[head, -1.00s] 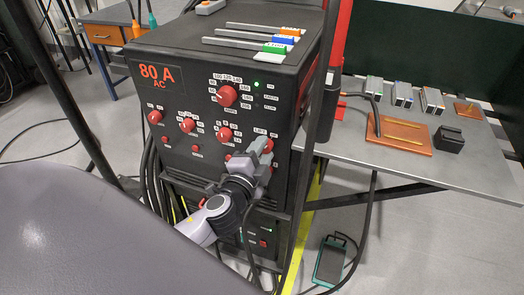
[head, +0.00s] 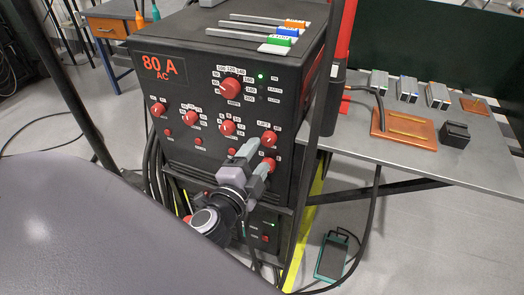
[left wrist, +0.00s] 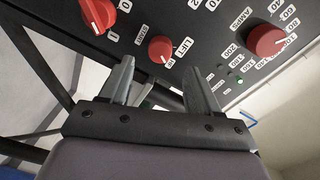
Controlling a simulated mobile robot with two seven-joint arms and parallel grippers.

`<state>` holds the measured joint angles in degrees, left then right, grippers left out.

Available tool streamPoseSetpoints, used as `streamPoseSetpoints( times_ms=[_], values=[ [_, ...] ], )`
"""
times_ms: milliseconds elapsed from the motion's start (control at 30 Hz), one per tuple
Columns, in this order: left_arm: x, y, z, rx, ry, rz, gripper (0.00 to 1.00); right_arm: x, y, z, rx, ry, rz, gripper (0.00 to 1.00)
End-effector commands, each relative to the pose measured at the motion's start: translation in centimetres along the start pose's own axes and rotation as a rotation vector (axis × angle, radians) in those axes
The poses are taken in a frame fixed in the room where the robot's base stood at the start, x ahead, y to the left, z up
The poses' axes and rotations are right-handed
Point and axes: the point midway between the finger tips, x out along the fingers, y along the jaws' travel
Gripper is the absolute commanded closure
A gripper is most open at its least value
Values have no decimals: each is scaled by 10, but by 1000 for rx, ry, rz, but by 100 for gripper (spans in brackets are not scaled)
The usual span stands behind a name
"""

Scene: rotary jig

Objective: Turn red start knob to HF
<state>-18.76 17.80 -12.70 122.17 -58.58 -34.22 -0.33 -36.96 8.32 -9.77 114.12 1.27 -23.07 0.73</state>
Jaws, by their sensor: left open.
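The red start knob (head: 269,139) is at the right of the black machine's front panel, beside a "LIFT" label. In the left wrist view the small red knob (left wrist: 161,48) lies just beyond and between the fingertips, with "LIFT" and a shorter, hard-to-read label next to it. Which label it points to is unclear. My left gripper (head: 257,158) is open and empty, apart from the knob and slightly below it in the head view. Its two grey fingers (left wrist: 158,72) show in the left wrist view. My right gripper is not in view.
The big current knob (head: 230,88) is up and left, with several smaller knobs around. A steel table (head: 410,165) with a copper plate (head: 402,137) stands at right.

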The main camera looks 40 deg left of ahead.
Motion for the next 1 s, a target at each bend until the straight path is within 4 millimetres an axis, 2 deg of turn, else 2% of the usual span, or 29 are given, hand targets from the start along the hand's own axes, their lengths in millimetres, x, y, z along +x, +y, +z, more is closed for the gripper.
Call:
streamPoseSetpoints(
  times_ms=[100, 233, 833, 933, 1000],
  values=[
    [-12, 1, 0, -1, 0, 1, 38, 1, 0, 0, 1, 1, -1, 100],
    [-18, 0, 0, 0, 0, 1, 38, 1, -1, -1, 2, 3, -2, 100],
    [-19, 0, 0, -3, 0, 4, 38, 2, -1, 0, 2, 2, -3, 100],
    [-21, 8, 1, -37, -4, 44, 38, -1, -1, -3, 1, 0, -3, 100],
    [-26, 20, 2, -95, -12, 107, 38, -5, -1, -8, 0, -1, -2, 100]
  ],
)
